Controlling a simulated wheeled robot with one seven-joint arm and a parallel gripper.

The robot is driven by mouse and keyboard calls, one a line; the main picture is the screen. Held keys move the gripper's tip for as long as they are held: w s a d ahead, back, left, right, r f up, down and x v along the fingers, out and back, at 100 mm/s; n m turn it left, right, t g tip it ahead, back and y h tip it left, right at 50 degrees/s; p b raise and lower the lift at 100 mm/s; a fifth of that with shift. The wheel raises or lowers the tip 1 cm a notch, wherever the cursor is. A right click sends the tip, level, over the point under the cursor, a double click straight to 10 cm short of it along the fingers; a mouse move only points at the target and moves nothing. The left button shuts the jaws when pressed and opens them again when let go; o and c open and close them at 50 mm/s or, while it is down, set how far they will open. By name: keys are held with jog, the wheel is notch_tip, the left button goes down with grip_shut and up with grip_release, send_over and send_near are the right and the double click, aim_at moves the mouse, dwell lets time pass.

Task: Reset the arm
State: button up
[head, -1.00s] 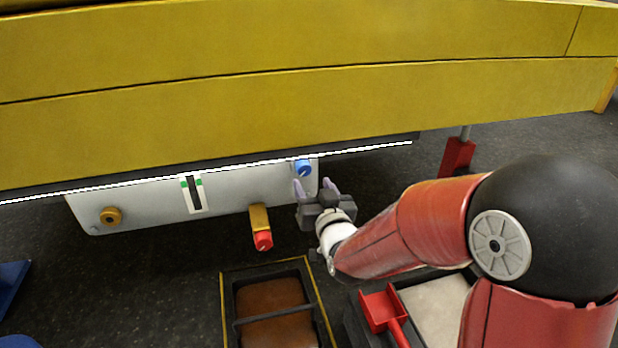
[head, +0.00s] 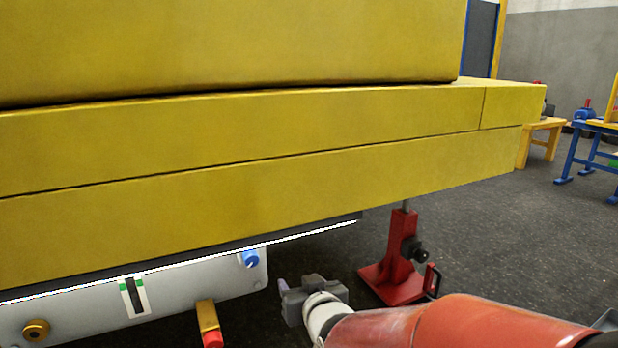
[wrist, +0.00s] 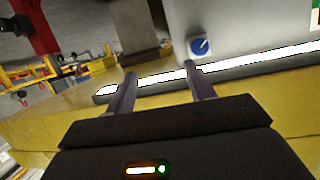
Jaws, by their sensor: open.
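My gripper (head: 281,287) is in the lower middle of the head view, at the end of my red arm. In the wrist view its two fingers (wrist: 160,82) stand apart with nothing between them. The grey panel (head: 185,288) hangs under the yellow boom (head: 240,180). A blue knob (head: 250,258) sits at the panel's right end, left of and above my gripper and apart from it. The knob also shows in the wrist view (wrist: 199,47), beyond the fingers.
A red jack (head: 397,262) stands on the floor behind my arm. A yellow lever with a red tip (head: 212,338) hangs below the panel. A brass knob (head: 36,330) is at the panel's left. A blue bench (head: 590,145) stands far right. Dark floor is clear between.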

jog(key=s+d+m+g+h, duration=0.2)
jog(key=s+d+g+h, duration=0.15)
jog(key=s+d, duration=0.65)
jog(key=s+d+m+g+h, duration=0.15)
jog(key=s+d+g, duration=0.4)
jog(key=s, duration=0.75)
notch_tip(320, 180, up, 14)
jog(key=d+p, duration=0.2)
jog(key=p, duration=1.1)
jog(key=shift+s+f+t, duration=0.15)
jog(key=shift+s+t, duration=0.15)
jog(key=shift+t, duration=0.1)
